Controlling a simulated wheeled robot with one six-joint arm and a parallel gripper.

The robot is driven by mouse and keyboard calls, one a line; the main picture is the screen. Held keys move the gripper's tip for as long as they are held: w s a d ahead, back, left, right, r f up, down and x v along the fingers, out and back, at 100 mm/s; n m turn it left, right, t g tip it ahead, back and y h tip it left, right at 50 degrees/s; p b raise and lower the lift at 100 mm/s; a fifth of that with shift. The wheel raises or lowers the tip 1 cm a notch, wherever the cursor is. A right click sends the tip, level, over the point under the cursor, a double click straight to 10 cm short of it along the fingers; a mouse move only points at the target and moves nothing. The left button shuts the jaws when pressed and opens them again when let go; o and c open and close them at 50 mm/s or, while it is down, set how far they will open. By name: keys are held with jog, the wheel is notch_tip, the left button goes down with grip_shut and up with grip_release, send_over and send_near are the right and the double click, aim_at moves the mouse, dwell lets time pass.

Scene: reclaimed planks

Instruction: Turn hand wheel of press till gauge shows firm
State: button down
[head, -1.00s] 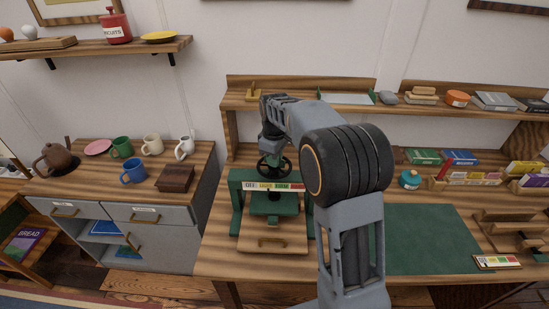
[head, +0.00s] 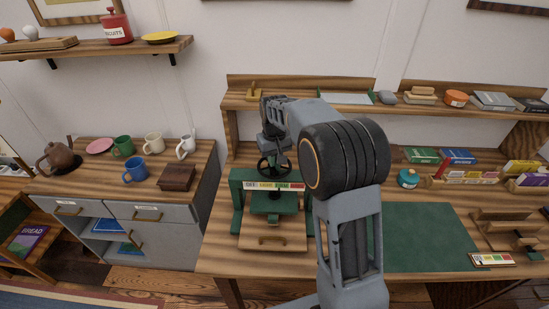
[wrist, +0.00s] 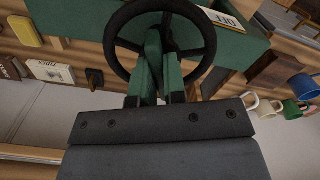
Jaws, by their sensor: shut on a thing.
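The green press (head: 237,205) stands on the workbench in the head view, with its black hand wheel (head: 262,166) on top. My gripper (head: 275,150) is over the wheel, partly hidden by my wrist. Part of the OFF label (wrist: 225,18) shows behind the wheel.
My arm hides the bench right of the press. A green mat (head: 420,240) and a small gauge card (head: 493,260) lie further right. A shelf (head: 300,107) runs behind the press. A grey cabinet with mugs and a wooden box (head: 177,178) stands to the left.

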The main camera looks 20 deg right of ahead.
jog(key=shift+m, duration=0.3)
dwell(0.4)
jog(key=c, duration=1.2)
grip_release()
notch_tip(320, 180, up, 14)
jog(key=shift+f, duration=0.1)
